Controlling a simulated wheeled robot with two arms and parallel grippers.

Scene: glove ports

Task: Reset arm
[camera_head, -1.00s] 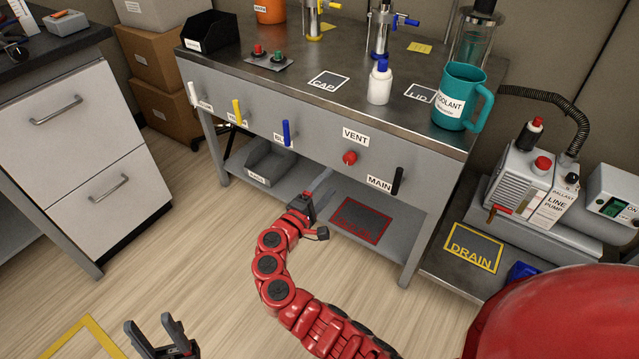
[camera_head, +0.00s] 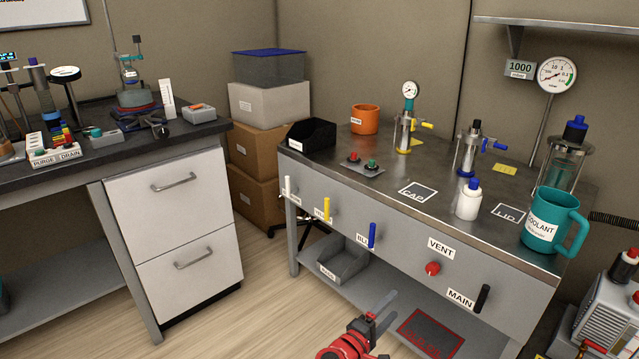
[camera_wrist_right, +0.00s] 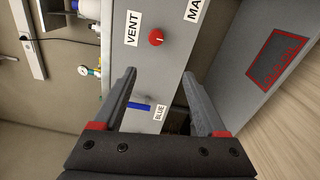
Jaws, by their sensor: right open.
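My right gripper (camera_head: 384,305) is in the lower middle of the head view, in front of the bench's lower part. In the right wrist view its two fingers (camera_wrist_right: 159,76) are spread with nothing between them. Beyond the fingers are the grey front panel (camera_wrist_right: 178,60) with the red VENT knob (camera_wrist_right: 156,37) and the blue handle (camera_wrist_right: 139,107). The fingers appear apart from the panel. My left gripper is out of view.
The bench (camera_head: 375,170) carries a white bottle (camera_head: 468,200), a teal COOLANT mug (camera_head: 552,222), an orange cup (camera_head: 364,119) and a black bin (camera_head: 311,135). A grey tray (camera_head: 343,260) sits on the lower shelf. A drawer cabinet (camera_head: 175,230) stands left; floor between is clear.

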